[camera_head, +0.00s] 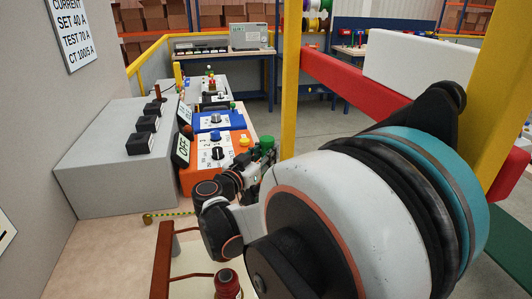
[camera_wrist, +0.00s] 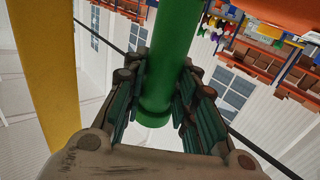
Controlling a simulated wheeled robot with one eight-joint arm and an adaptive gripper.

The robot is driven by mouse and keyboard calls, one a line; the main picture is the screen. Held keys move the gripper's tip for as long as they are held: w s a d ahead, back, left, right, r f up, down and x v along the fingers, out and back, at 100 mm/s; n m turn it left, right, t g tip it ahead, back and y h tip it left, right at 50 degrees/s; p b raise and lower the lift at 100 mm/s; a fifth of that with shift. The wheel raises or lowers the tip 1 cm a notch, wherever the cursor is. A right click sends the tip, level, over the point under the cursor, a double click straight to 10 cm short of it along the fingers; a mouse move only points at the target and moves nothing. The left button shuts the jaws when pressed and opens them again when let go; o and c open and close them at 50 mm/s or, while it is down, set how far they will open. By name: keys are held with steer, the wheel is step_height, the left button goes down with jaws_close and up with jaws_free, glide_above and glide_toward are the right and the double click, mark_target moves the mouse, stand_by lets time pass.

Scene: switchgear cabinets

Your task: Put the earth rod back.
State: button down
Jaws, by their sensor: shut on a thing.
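My gripper (camera_wrist: 155,105) is shut on a thick green cylinder (camera_wrist: 168,60), which looks like the earth rod's handle. The fingers lie on both sides of it in the wrist view, and its rounded-off end shows between them. In the head view my gripper (camera_head: 258,172) is beside the orange box, with a bit of green (camera_head: 264,143) at its fingers. My arm hides most of the held thing there. A thin yellow-green striped piece with a brass-coloured knob (camera_head: 148,218) lies on the bench at the left. I cannot tell whether it joins the held rod.
A grey box with black blocks (camera_head: 95,155), a blue box (camera_head: 213,121) and an orange box (camera_head: 198,176) stand on the bench (camera_head: 110,248). A red-brown frame (camera_head: 161,262) and a red cylinder (camera_head: 228,284) are in front. A yellow post (camera_head: 291,75) rises beyond my arm.

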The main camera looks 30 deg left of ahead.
steer(key=shift+f+b, duration=0.35)
steer(key=shift+f, duration=0.25)
steer(key=c, duration=1.2)
jaws_free()
